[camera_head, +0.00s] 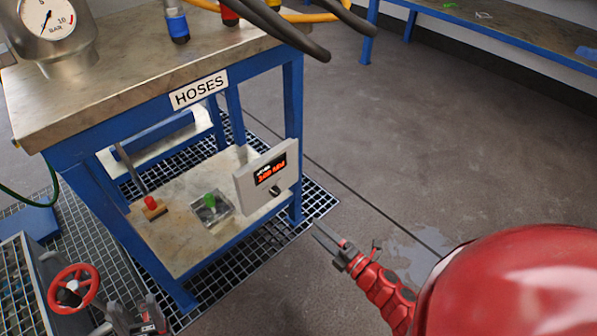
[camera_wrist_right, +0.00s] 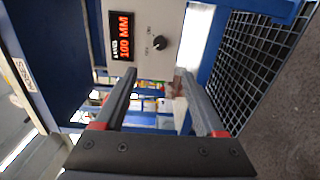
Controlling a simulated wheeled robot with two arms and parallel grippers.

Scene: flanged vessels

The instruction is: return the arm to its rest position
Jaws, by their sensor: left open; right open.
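My right gripper (camera_head: 319,235) is at the end of my red right arm, to the right of the HOSES bench and over the floor. In the right wrist view my right gripper (camera_wrist_right: 160,75) has its two dark fingers wide apart with nothing between them. The grey control box (camera_head: 267,172), with red lit digits and a black knob, is left of it and apart from it. The box (camera_wrist_right: 150,25) and its knob (camera_wrist_right: 160,43) lie beyond the fingertips in the wrist view. My left gripper (camera_head: 136,316) is open at the lower left edge, partly cut off.
The blue-framed HOSES bench (camera_head: 100,112) carries a pressure-gauge vessel (camera_head: 62,30) and hoses (camera_head: 262,24). A red handwheel (camera_head: 73,288) is at lower left. The floor (camera_head: 440,130) to the right is clear.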

